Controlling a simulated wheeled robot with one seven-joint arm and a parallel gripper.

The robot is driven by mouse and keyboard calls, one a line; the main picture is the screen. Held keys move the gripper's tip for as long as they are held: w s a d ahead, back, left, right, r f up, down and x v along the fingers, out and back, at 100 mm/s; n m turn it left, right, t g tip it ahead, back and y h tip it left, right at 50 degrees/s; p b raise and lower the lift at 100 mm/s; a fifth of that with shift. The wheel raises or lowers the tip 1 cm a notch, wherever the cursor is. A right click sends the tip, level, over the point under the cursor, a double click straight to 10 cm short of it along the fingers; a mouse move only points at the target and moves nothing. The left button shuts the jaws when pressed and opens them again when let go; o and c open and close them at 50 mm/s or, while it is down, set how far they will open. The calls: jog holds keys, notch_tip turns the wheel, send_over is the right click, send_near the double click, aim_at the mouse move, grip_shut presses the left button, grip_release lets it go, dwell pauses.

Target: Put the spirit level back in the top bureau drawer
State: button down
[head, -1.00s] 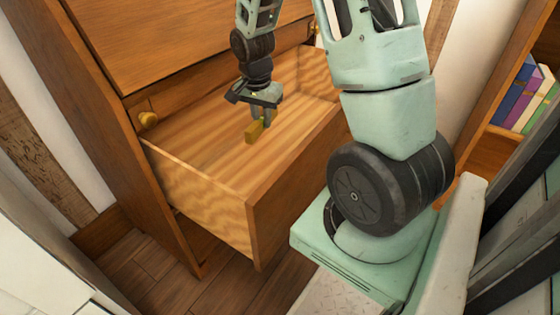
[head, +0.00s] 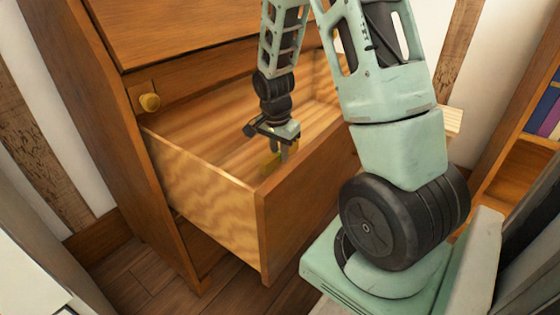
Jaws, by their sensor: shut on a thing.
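The open bureau drawer (head: 215,198) is pulled well out of the wooden bureau (head: 150,42). My gripper (head: 276,156) points down inside the drawer, near its front panel. It is shut on the yellow spirit level (head: 270,163), which shows as a small yellow piece between and beside the fingers. The front panel and the fingers hide part of the level. I cannot tell whether the level touches the drawer floor (head: 205,135).
A bookshelf (head: 520,160) with several books stands at the right. The visible drawer floor looks bare.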

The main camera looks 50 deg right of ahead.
aim_at(277, 155)
jog(key=shift+f, duration=0.9)
jog(key=shift+r, duration=0.1)
jog(key=c, duration=1.3)
grip_release()
notch_tip(277, 155, up, 12)
jog(key=a+p, duration=0.1)
jog(key=p, duration=0.4)
jog(key=shift+a, duration=0.2)
jog(key=shift+s, duration=0.1)
jog(key=shift+p, duration=0.35)
